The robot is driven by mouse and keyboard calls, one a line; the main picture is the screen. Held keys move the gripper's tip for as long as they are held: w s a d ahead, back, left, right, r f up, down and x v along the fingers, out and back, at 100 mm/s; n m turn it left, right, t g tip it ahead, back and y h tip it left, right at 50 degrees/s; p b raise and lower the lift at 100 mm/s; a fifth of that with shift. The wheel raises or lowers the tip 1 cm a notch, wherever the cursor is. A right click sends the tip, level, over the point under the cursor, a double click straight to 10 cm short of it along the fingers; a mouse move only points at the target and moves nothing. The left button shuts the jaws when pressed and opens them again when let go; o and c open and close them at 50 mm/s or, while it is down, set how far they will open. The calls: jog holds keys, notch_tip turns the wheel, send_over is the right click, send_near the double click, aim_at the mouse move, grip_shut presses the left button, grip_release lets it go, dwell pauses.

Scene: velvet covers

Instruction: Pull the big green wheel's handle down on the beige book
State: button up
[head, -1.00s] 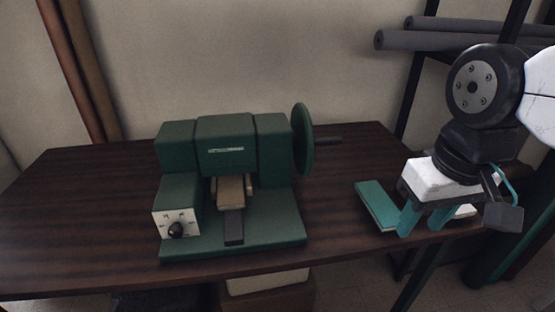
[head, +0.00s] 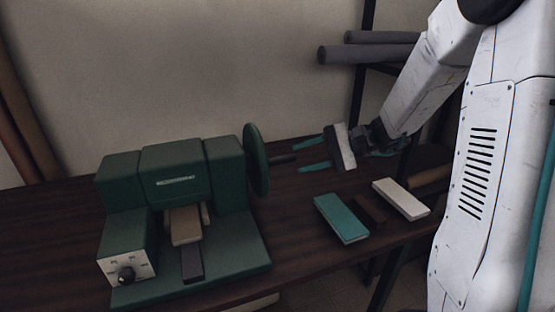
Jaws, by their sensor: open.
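The big green wheel (head: 256,160) stands upright on the right side of the green machine (head: 180,190). Its dark handle (head: 283,160) sticks out to the right from the wheel. The beige book (head: 185,226) lies in the machine, below its head, at the front middle. My gripper (head: 315,157) is to the right of the wheel, its two teal fingers pointing left toward the handle. The fingers are apart with nothing between them. The tip of the handle is close to the far finger; whether they touch I cannot tell.
A teal book (head: 341,218), a brown book (head: 370,210) and a white book (head: 401,199) lie on the dark wooden table (head: 296,240) at right. Grey rolls (head: 368,53) are on a rack behind. A dial box (head: 127,268) is on the machine's left.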

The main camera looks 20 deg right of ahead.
aim_at(279, 161)
jog(key=shift+w+d+f+m+t, duration=0.2)
jog(key=shift+w+d, duration=0.1)
jog(key=shift+w, duration=0.1)
jog(key=shift+w+d+f+m+t, duration=0.2)
jog(key=shift+w+d, duration=0.1)
jog(key=shift+w, duration=0.1)
jog(key=x, duration=0.7)
jog(key=shift+w+a+r, duration=0.1)
jog(key=shift+a, duration=0.15)
grip_shut()
